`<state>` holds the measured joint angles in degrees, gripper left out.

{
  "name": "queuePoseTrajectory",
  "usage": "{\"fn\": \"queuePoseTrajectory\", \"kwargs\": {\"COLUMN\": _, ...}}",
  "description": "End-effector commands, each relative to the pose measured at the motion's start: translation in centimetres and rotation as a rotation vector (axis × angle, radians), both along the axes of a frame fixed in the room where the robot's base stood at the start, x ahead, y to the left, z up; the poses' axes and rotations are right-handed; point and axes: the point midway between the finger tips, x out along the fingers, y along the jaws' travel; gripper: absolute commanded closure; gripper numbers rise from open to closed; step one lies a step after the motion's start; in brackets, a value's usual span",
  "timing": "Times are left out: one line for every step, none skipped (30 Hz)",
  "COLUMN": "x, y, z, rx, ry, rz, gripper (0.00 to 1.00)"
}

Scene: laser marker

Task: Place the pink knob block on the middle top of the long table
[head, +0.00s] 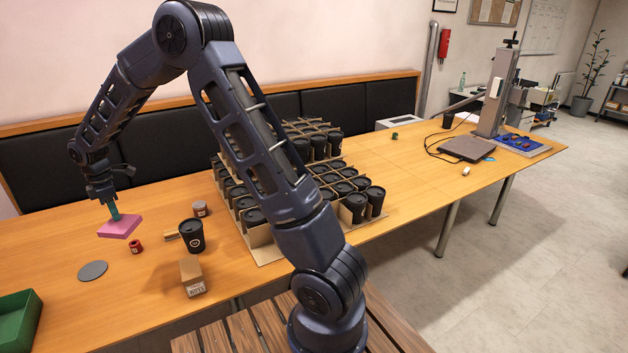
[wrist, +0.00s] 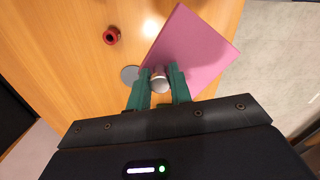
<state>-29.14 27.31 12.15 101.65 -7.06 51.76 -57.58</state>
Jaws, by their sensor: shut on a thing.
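The pink knob block (head: 121,227) is a flat pink slab with a metallic knob. My gripper (head: 114,212) is over the left part of the long table (head: 160,280), with the block below its fingers. In the wrist view the teal fingers (wrist: 160,84) are shut on the silver knob, and the pink slab (wrist: 200,45) spreads out beyond them to the upper right. The block appears held above the table; the exact gap is hard to tell. The table's middle, partly behind my arm, carries cardboard trays of black cups.
A red ring (head: 136,246), a grey disc (head: 93,271), a small tin (head: 199,208), a black cup (head: 191,237) and a small carton (head: 192,277) stand near the block. Dividered cup trays (head: 262,246) fill the middle. A green crate (head: 20,318) is at lower left. Clear tabletop lies right of the trays.

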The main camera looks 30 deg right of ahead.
Motion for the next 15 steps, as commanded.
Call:
{"fn": "queuePoseTrajectory", "kwargs": {"x": 0.1, "y": 0.0, "z": 1.5, "rx": 0.003, "ry": -0.003, "rz": -0.001, "gripper": 1.00}}
{"fn": "queuePoseTrajectory", "kwargs": {"x": 0.1, "y": 0.0, "z": 2.4, "rx": 0.003, "ry": -0.004, "rz": -0.001, "gripper": 1.00}}
{"fn": "queuePoseTrajectory", "kwargs": {"x": 0.1, "y": 0.0, "z": 3.3, "rx": 0.003, "ry": -0.003, "rz": -0.002, "gripper": 1.00}}
{"fn": "queuePoseTrajectory", "kwargs": {"x": 0.1, "y": 0.0, "z": 3.9, "rx": 0.002, "ry": -0.003, "rz": -0.002, "gripper": 1.00}}
{"fn": "queuePoseTrajectory", "kwargs": {"x": 0.1, "y": 0.0, "z": 4.7, "rx": 0.003, "ry": -0.003, "rz": -0.001, "gripper": 1.00}}
{"fn": "queuePoseTrajectory", "kwargs": {"x": 0.1, "y": 0.0, "z": 5.6, "rx": 0.003, "ry": -0.003, "rz": -0.001, "gripper": 1.00}}
{"fn": "queuePoseTrajectory", "kwargs": {"x": 0.1, "y": 0.0, "z": 6.1, "rx": 0.003, "ry": -0.003, "rz": 0.000, "gripper": 1.00}}
{"fn": "queuePoseTrajectory", "kwargs": {"x": 0.0, "y": 0.0, "z": 6.7, "rx": 0.003, "ry": -0.003, "rz": 0.000, "gripper": 1.00}}
{"fn": "queuePoseTrajectory", "kwargs": {"x": 0.0, "y": 0.0, "z": 7.5, "rx": 0.002, "ry": -0.002, "rz": 0.000, "gripper": 1.00}}
{"fn": "queuePoseTrajectory", "kwargs": {"x": 0.1, "y": 0.0, "z": 8.0, "rx": 0.002, "ry": -0.002, "rz": -0.001, "gripper": 1.00}}
{"fn": "queuePoseTrajectory", "kwargs": {"x": 0.7, "y": -0.7, "z": 7.6, "rx": 0.000, "ry": 0.001, "rz": -0.010, "gripper": 1.00}}
{"fn": "queuePoseTrajectory", "kwargs": {"x": 1.3, "y": -1.3, "z": 7.6, "rx": 0.000, "ry": 0.001, "rz": -0.017, "gripper": 1.00}}
{"fn": "queuePoseTrajectory", "kwargs": {"x": 1.7, "y": -1.7, "z": 7.6, "rx": 0.000, "ry": 0.001, "rz": -0.022, "gripper": 1.00}}
{"fn": "queuePoseTrajectory", "kwargs": {"x": 2.2, "y": -2.1, "z": 7.6, "rx": 0.001, "ry": 0.001, "rz": -0.028, "gripper": 1.00}}
{"fn": "queuePoseTrajectory", "kwargs": {"x": 2.7, "y": -2.7, "z": 7.6, "rx": 0.001, "ry": 0.001, "rz": -0.035, "gripper": 1.00}}
